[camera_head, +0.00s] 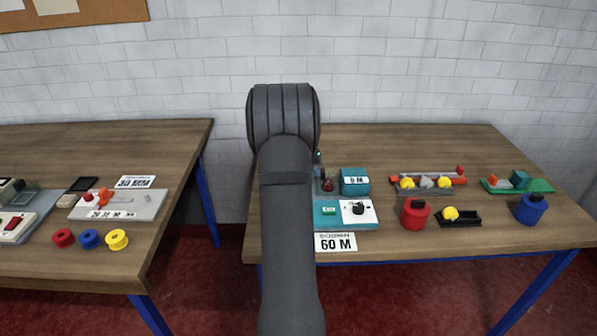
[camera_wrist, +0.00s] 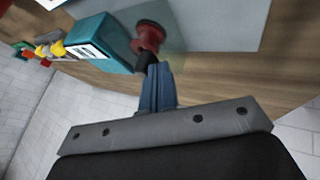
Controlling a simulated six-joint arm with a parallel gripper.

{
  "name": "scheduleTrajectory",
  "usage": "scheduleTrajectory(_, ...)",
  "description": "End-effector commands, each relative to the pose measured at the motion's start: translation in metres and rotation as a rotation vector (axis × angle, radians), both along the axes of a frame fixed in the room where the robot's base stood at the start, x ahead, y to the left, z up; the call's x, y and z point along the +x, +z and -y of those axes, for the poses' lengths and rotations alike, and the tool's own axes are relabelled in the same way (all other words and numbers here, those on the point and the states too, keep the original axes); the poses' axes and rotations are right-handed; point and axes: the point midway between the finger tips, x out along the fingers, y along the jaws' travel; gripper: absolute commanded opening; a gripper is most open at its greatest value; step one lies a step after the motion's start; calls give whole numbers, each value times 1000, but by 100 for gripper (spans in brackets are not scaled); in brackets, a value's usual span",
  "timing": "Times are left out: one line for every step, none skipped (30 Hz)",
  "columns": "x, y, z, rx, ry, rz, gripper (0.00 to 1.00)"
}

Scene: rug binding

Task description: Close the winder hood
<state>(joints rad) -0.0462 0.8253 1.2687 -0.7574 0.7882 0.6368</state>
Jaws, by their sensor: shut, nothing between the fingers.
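The winder (camera_head: 358,219) stands at the front left of the right table, with a white and teal panel and a black knob. Its teal box (camera_head: 355,182) reads "0 M" and also shows in the wrist view (camera_wrist: 96,42). Beside the box is a red round part (camera_wrist: 150,36) with a short black end (camera_wrist: 146,61). A greenish, see-through-looking patch (camera_wrist: 190,22) lies around the red part; I cannot tell if it is the hood. My gripper (camera_wrist: 158,70) is shut and empty, its tips close to the black end; contact is unclear. My arm hides the winder's left side in the head view.
A "60 M" card (camera_head: 335,242) lies in front of the winder. To its right are a red canister (camera_head: 415,214), a black tray (camera_head: 460,219) with a yellow ball, and a blue canister (camera_head: 531,209). The back of the right table is clear. A gap separates the two tables.

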Motion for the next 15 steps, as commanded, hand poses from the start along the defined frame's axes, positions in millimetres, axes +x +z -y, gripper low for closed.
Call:
scheduleTrajectory(0, 0, 4, 0, -1, 0, 0)
scheduleTrajectory(0, 0, 6, 0, 0, 0, 0)
scheduleTrajectory(0, 0, 7, 0, 1, 0, 0)
scheduleTrajectory(0, 0, 8, 0, 1, 0, 0)
scheduleTrajectory(0, 0, 8, 0, 1, 0, 0)
scheduleTrajectory(0, 0, 8, -1, 0, 0, 0)
scheduleTrajectory(0, 0, 8, -1, 0, 0, 0)
scheduleTrajectory(0, 0, 9, -2, 0, -1, 0)
scheduleTrajectory(0, 0, 9, -2, -1, -1, 0)
scheduleTrajectory(0, 0, 9, -2, -1, -1, 0)
scheduleTrajectory(0, 0, 9, -3, -2, -1, 0)
scheduleTrajectory(0, 0, 10, -3, -2, -1, 0)
scheduleTrajectory(0, 0, 9, -2, -2, -2, 0)
scheduleTrajectory(0, 0, 9, -3, -3, -2, 0)
scheduleTrajectory(0, 0, 7, -3, -2, -1, 0)
